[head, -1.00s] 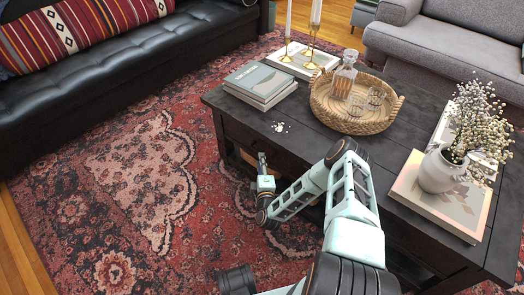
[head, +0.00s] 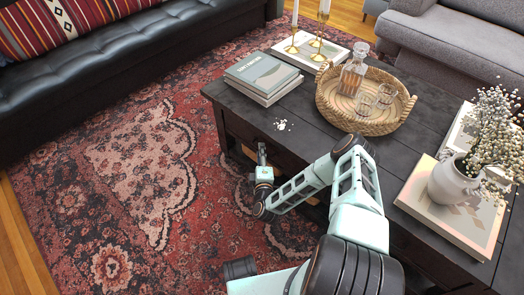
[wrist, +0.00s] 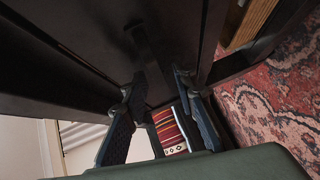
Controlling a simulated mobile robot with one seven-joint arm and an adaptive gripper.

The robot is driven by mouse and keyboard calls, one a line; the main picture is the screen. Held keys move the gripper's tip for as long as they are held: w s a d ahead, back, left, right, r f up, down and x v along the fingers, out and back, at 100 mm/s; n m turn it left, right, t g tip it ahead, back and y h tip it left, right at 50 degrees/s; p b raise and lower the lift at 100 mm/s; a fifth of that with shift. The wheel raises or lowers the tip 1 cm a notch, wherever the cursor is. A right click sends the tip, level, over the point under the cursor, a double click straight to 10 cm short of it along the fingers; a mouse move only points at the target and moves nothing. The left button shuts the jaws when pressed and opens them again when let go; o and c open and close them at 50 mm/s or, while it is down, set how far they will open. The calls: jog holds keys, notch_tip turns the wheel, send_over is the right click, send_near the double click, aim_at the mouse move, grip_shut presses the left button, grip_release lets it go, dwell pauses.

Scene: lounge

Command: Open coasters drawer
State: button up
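The dark wooden coffee table (head: 300,112) has a drawer front on its near side, mostly hidden behind my arm in the head view. The wrist view shows the dark drawer front (wrist: 85,30) close up, with a dark handle (wrist: 148,45) standing out from it. My gripper (head: 262,150) is at the left part of the table's near side, and shows in the wrist view (wrist: 158,82). Its two fingers are apart, with the handle's end near the gap between the tips. I cannot tell whether they touch it. No drawer is visibly pulled out.
On the tabletop are stacked books (head: 262,75), a wicker tray (head: 400,118) with a decanter and glasses, candlesticks (head: 318,42) and a flower vase (head: 452,178). A black sofa (head: 150,50) stands behind. The patterned rug (head: 130,210) at left is clear.

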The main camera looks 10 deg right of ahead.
jog(key=shift+c, duration=0.2)
grip_shut()
jog(key=shift+a+r, duration=0.1)
jog(key=shift+a, duration=0.05)
dwell(0.3)
